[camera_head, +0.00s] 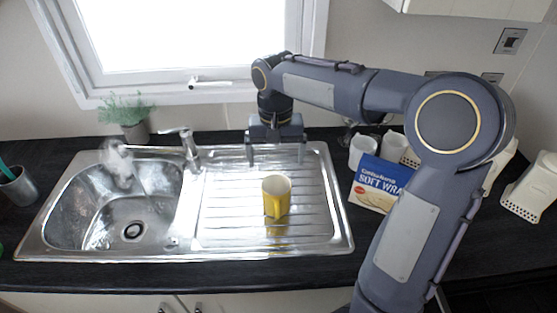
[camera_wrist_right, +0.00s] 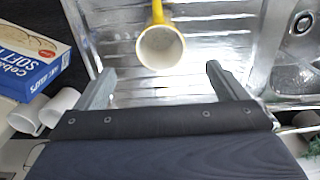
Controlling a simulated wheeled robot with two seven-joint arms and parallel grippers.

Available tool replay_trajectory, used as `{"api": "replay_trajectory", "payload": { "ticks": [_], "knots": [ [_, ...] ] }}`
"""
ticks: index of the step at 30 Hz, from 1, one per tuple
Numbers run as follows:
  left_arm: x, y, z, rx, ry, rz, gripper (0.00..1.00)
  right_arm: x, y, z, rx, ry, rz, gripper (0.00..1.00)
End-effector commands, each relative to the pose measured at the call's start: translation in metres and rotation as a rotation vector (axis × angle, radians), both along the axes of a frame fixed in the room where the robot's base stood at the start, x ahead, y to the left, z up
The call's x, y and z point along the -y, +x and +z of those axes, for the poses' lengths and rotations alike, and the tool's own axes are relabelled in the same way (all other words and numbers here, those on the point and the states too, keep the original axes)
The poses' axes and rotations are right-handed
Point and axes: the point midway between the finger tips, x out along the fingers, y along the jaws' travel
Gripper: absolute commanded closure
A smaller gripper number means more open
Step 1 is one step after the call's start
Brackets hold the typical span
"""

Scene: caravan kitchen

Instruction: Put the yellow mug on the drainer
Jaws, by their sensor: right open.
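The yellow mug (camera_head: 276,197) stands upright on the ribbed metal drainer (camera_head: 325,225), to the right of the sink bowl. Its inside is pale, and it looks empty in the right wrist view (camera_wrist_right: 160,47). My right gripper (camera_head: 276,160) is above the back part of the drainer, behind the mug and apart from it. Its two fingers (camera_wrist_right: 158,88) are spread with nothing between them, and the mug lies just beyond their tips. My left gripper is not in view.
A tap (camera_head: 188,148) stands behind the sink bowl (camera_head: 125,215). A blue wrap box (camera_head: 380,184) and white cups (camera_head: 362,150) stand right of the drainer. A potted plant (camera_head: 128,118) is at the back left. The drainer around the mug is clear.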

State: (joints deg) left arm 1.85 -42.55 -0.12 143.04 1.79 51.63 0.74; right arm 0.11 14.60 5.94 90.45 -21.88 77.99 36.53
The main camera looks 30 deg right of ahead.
Motion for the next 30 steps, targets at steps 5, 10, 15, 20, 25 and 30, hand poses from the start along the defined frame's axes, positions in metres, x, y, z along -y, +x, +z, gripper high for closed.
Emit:
{"api": "replay_trajectory", "payload": {
  "ticks": [5,10,15,20,25,30],
  "knots": [
    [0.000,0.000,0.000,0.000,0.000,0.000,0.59,0.001,-0.028,0.013,0.050,0.037,0.040,0.08],
    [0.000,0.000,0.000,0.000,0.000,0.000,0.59,-0.005,-0.093,0.018,0.180,0.123,0.131,0.08],
    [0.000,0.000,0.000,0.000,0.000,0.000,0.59,-0.021,-0.155,0.006,0.342,0.197,0.215,0.08],
    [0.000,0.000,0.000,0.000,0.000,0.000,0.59,-0.038,-0.193,-0.013,0.468,0.236,0.263,0.08],
    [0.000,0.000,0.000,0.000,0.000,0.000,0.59,-0.049,-0.209,-0.026,0.535,0.252,0.288,0.08],
    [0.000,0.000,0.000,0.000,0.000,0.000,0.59,-0.050,-0.211,-0.028,0.545,0.254,0.292,0.08]
  ]
}}
